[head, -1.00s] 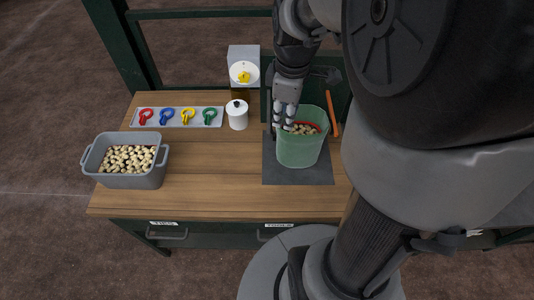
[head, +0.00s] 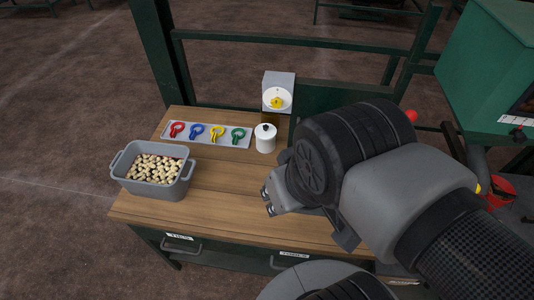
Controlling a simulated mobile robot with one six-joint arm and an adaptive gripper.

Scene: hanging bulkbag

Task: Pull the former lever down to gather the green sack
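My gripper (head: 268,201) is low over the middle of the wooden bench, pointing left. Its two fingertips show apart, with nothing seen between them. My arm covers the right part of the bench, so the green sack and its dark mat are hidden. A red knob (head: 411,116) shows just past my arm at the right; I cannot tell whether it belongs to the former lever. The lever itself is not otherwise visible.
A grey tub (head: 128,179) of pale pieces stands at the bench's left. A tray (head: 181,141) of red, blue, yellow and green ties lies behind it. A white lidded pot (head: 265,138) and a grey dispenser (head: 279,81) stand at the back. Bench between tub and gripper is clear.

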